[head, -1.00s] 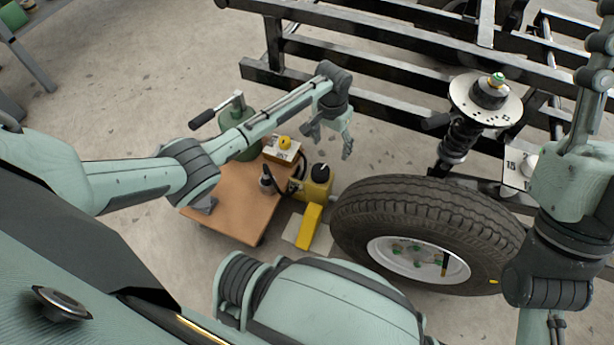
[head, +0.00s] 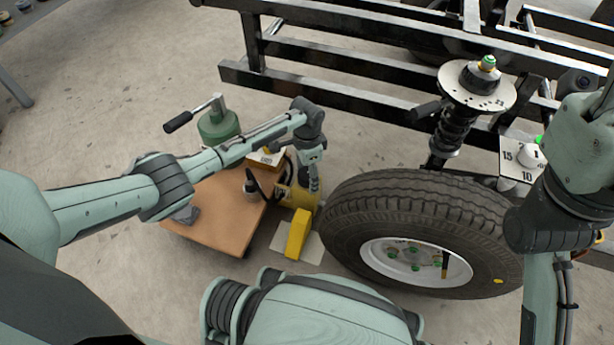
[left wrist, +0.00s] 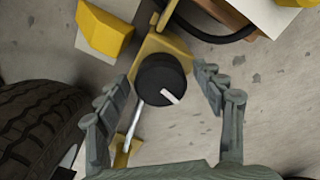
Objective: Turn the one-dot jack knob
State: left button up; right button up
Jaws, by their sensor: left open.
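The yellow jack (head: 302,196) stands on the floor between the wooden board and the tyre. In the left wrist view its round black knob (left wrist: 160,80) has a white pointer mark; I cannot make out any dot. My left gripper (left wrist: 163,88) is open, with fingers on both sides of the knob and visible gaps to it. In the head view the left gripper (head: 314,178) hangs over the jack and hides the knob. My right arm shows at the right edge, but its gripper is out of view.
The tyre (head: 350,225) stands close right of the jack. A yellow pedal (head: 298,233) lies in front. A black frame (head: 350,87) runs behind. Open floor shows in front of it.

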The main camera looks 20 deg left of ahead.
pick_arm(q)
jog(key=c, duration=1.2)
jog(key=shift+o, duration=0.2)
